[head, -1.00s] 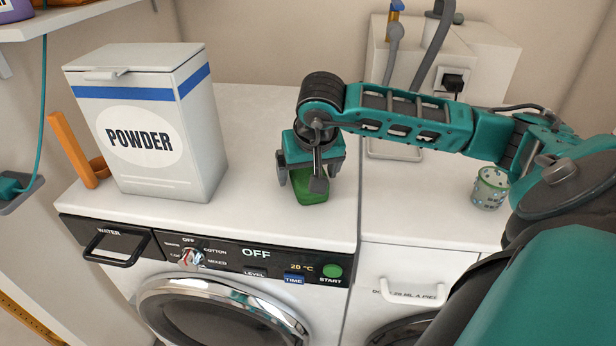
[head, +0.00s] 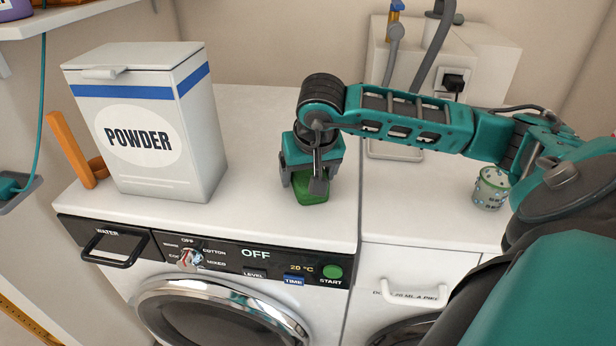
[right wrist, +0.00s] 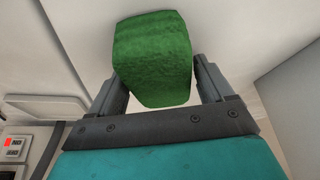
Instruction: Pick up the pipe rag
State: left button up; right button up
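The pipe rag (head: 312,191) is a small green, soft-looking block on the top of the washing machine, near its right edge. In the right wrist view the rag (right wrist: 152,58) fills the space between the fingertips. My right gripper (head: 302,182) points down over the rag, one finger on each side. In the right wrist view the fingers of the right gripper (right wrist: 160,85) appear to touch the rag on both sides. The rag shows no clear lift off the surface. My left gripper is in neither view.
A white powder box (head: 150,125) and an orange tool (head: 72,150) stand on the left of the washing machine top (head: 255,130). A patterned glass (head: 491,188) stands on the right unit. Hoses and a socket box (head: 480,55) are behind. The top left of the gripper is clear.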

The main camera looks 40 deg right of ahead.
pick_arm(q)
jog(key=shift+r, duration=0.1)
pick_arm(e)
jog(key=c, duration=0.8)
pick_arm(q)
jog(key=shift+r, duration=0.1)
pick_arm(e)
jog(key=shift+o, duration=0.2)
jog(key=shift+r, duration=0.1)
jog(key=shift+r+p, duration=0.45)
jog(key=shift+p, duration=0.05)
pick_arm(q)
jog(key=p, duration=0.1)
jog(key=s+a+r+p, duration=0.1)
jog(key=p, duration=0.1)
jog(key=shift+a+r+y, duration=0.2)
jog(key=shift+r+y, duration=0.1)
pick_arm(e)
notch_tip(320, 180, up, 19)
jog(key=shift+r, duration=0.2)
